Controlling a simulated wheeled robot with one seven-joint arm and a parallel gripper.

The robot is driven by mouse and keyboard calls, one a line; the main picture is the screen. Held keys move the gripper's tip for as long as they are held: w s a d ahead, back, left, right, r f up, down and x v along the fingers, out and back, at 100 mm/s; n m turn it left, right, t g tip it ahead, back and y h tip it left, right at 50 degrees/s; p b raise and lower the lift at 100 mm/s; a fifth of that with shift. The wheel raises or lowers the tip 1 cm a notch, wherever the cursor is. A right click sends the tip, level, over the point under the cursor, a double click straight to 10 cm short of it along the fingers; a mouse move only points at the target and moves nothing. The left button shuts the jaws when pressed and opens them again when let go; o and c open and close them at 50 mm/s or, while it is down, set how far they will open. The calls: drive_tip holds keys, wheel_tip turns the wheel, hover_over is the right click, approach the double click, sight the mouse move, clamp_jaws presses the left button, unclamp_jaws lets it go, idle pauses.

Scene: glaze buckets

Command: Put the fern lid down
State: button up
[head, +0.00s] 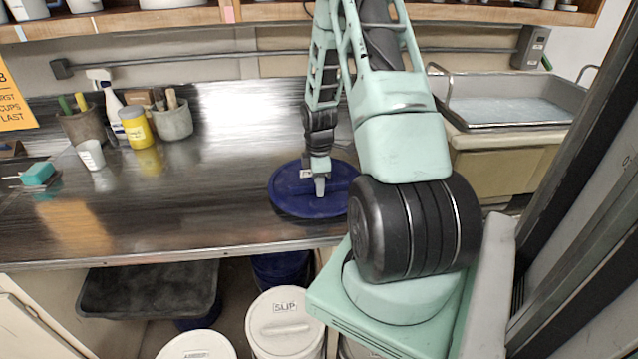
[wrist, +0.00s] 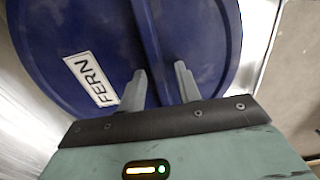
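The fern lid (head: 290,190) is a round, dark blue disc over the metal worktop, near its front edge. Whether it touches the worktop or hangs just above it I cannot tell. In the wrist view the lid (wrist: 55,45) fills most of the picture, with a white label reading FERN and a raised grip bar across it. My gripper (head: 320,187) points down at the lid's middle.
On the worktop (head: 220,215) at left stand a yellow jar (head: 136,127), a white cup (head: 91,154), tool pots and a teal sponge (head: 38,173). A sink (head: 510,105) is at right. The worktop left of the lid is clear.

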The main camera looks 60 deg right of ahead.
wheel_tip(320, 180, up, 12)
drive_tip(key=b, duration=0.2)
drive_tip(key=w+a+r, duration=0.2)
drive_tip(key=a, duration=1.3)
drive_tip(key=w+a+r, duration=0.3)
drive_tip(key=a, duration=1.2)
drive_tip(key=s+a+r, duration=0.1)
drive_tip(key=s+a, duration=1.7)
drive_tip(key=a, duration=0.1)
drive_tip(key=shift+s+a+r+y, duration=0.15)
drive_tip(key=shift+s+y, duration=0.05)
drive_tip(key=shift+y, duration=0.1)
